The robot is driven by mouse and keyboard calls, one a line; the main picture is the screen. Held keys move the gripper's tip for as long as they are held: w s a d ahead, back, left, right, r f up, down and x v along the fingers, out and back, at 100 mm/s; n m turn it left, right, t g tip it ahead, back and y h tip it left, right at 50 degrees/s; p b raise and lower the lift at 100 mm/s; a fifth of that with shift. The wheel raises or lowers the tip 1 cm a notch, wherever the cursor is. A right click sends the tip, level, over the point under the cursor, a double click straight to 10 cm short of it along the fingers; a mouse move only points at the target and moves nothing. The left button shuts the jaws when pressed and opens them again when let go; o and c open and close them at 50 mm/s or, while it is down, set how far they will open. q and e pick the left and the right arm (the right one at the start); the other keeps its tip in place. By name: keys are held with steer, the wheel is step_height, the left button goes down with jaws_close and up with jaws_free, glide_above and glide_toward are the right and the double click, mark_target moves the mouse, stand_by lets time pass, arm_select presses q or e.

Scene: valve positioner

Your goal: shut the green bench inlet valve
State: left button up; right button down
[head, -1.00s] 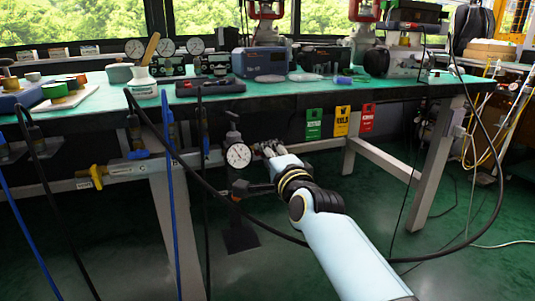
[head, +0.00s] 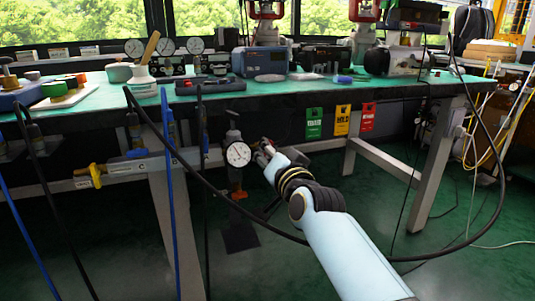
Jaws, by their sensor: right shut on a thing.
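My right gripper (head: 264,152) is under the bench's front edge, just right of a round white pressure gauge (head: 238,154) on a black fitting. Its fingers are closed on a small part at the pipe there. The fingers hide most of that part, so its green colour and the angle of its handle cannot be made out. An orange-red piece (head: 238,195) shows below the gauge. My left gripper is not in view.
The bench top (head: 290,92) lies above my gripper. Green (head: 314,123), yellow (head: 342,120) and red (head: 367,117) tags hang to the right. A yellow valve handle (head: 96,175) is on the left pipe. A black hose (head: 190,172) loops below the gauge.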

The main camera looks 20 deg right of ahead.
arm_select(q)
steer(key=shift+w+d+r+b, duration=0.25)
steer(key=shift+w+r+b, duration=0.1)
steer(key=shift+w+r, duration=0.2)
arm_select(e)
steer(key=n, duration=0.7)
steer(key=shift+f, duration=0.25)
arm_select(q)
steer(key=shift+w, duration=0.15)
arm_select(e)
steer(key=shift+s, duration=0.1)
steer(key=c, duration=1.5)
jaws_free()
steer(key=shift+c, duration=0.2)
steer(key=shift+o, duration=0.7)
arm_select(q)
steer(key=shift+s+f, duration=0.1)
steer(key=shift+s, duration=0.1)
arm_select(e)
steer(key=shift+r, duration=0.15)
